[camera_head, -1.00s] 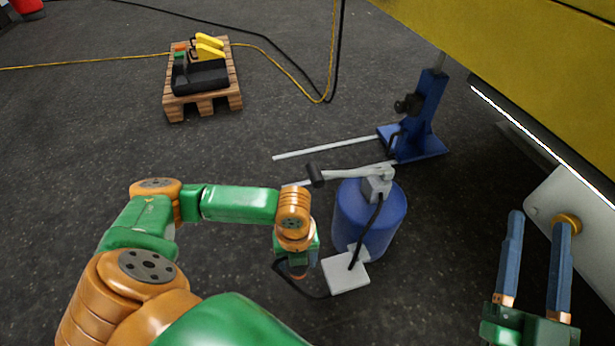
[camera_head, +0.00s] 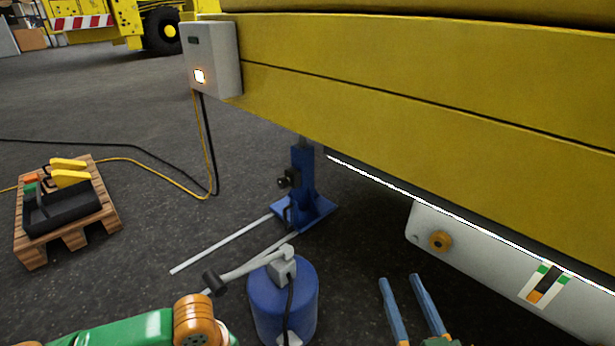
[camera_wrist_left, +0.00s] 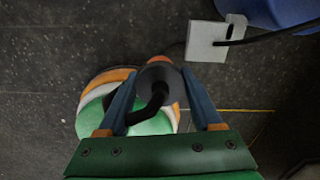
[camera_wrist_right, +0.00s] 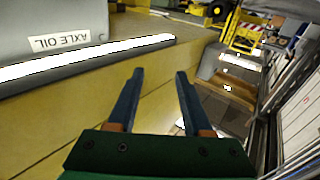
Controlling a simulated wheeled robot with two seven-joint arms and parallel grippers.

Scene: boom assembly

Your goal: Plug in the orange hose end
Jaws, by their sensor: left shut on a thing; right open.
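The hose end (camera_wrist_left: 159,74), black with an orange tip, sits between my left gripper's fingers (camera_wrist_left: 158,95) in the left wrist view. The gripper is shut on it, and a black hose (camera_wrist_left: 150,108) trails from it. In the head view the left fingers are out of the picture. A pale panel (camera_head: 480,262) under the yellow beam carries a round orange-brown fitting (camera_head: 440,241) and a slot with green and orange marks (camera_head: 543,285). My right gripper (camera_head: 402,281) is open and empty, below and left of that fitting; it also shows in the right wrist view (camera_wrist_right: 160,76).
A blue drum (camera_head: 283,305) with a lever pump stands at bottom centre. Behind it is a blue jack (camera_head: 303,195) with a long bar. A pallet (camera_head: 75,235) with a black tray is at left. A yellow beam (camera_head: 440,125) spans the right, with a grey box (camera_head: 211,58) at its end.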

